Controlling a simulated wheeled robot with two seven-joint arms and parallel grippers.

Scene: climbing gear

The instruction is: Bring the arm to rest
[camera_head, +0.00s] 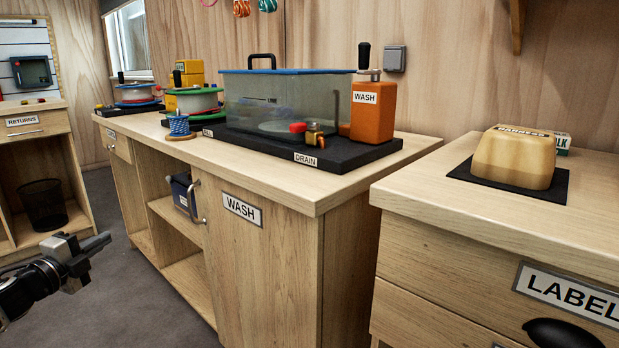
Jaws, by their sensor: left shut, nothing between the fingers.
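My left gripper (98,244) comes in from the lower left in the head view. It is shut and empty, with its fingers pointing right, over the grey floor and in front of the wash bench. It touches nothing that I can see. My right gripper is not in the head view.
The wash bench (300,188) has open shelves on its left side. A clear tub (290,105) with a blue rim and an orange wash bottle (372,112) stand on it. A label cabinet (470,260) is at right. A wire bin (43,204) stands at left. Floor near my gripper is clear.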

